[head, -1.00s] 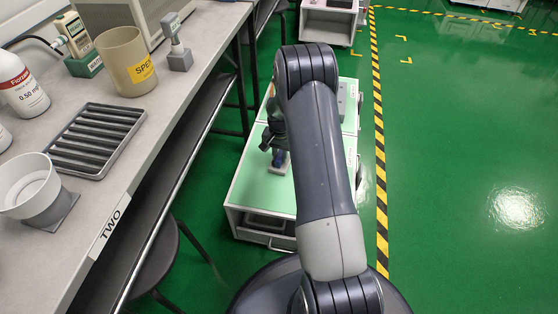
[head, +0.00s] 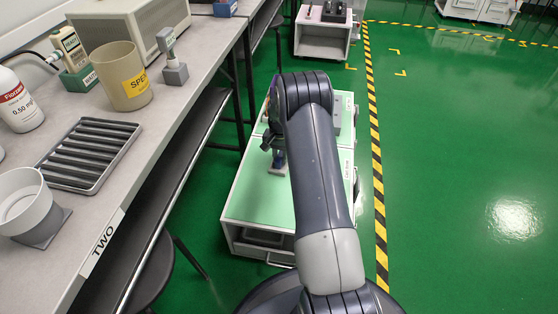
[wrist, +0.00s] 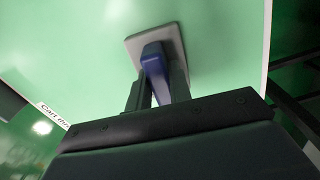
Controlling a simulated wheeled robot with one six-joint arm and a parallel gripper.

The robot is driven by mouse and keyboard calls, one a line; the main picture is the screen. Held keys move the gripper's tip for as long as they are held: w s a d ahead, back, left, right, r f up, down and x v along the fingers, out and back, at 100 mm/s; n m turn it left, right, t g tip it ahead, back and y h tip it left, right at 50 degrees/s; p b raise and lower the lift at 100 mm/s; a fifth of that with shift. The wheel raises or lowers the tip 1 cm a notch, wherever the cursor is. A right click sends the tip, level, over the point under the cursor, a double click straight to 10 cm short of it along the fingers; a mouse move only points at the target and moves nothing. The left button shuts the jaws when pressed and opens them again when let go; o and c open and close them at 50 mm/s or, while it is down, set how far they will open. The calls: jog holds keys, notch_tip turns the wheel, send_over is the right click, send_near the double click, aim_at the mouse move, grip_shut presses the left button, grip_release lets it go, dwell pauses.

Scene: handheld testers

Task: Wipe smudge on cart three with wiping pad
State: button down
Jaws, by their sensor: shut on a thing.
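The wiping pad (wrist: 173,42) is a flat grey pad with a blue handle. My gripper (wrist: 158,78) is shut on the blue handle in the wrist view. The pad's flat face is against or just above the green top of cart three (wrist: 70,40); I cannot tell if it touches. In the head view the pad (head: 278,170) shows beside my arm, over the green cart top (head: 253,205). No smudge can be made out in either view. My arm hides the right part of the cart in the head view.
Open green floor lies right of the striped tape (head: 376,170).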

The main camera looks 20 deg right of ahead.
jog(key=shift+w+d, duration=0.4)
jog(key=shift+w, duration=0.2)
jog(key=shift+w+d, duration=0.35)
jog(key=shift+w, duration=0.2)
jog(key=shift+f, duration=0.1)
jog(key=shift+s+a+p, duration=0.2)
jog(key=shift+s+a, duration=0.7)
jog(key=shift+s, duration=0.4)
jog(key=shift+s+a+p, duration=0.2)
jog(key=shift+s+a, duration=0.65)
jog(key=shift+s, duration=0.5)
jog(key=shift+s+a+p, duration=0.2)
jog(key=shift+s+a, duration=0.7)
jog(key=shift+s, duration=0.4)
jog(key=shift+s+a, duration=0.75)
jog(key=shift+s, duration=0.35)
notch_tip(320, 180, up, 6)
jog(key=p, duration=0.4)
jog(key=shift+r+p, duration=1.1)
jog(key=shift+r, duration=0.45)
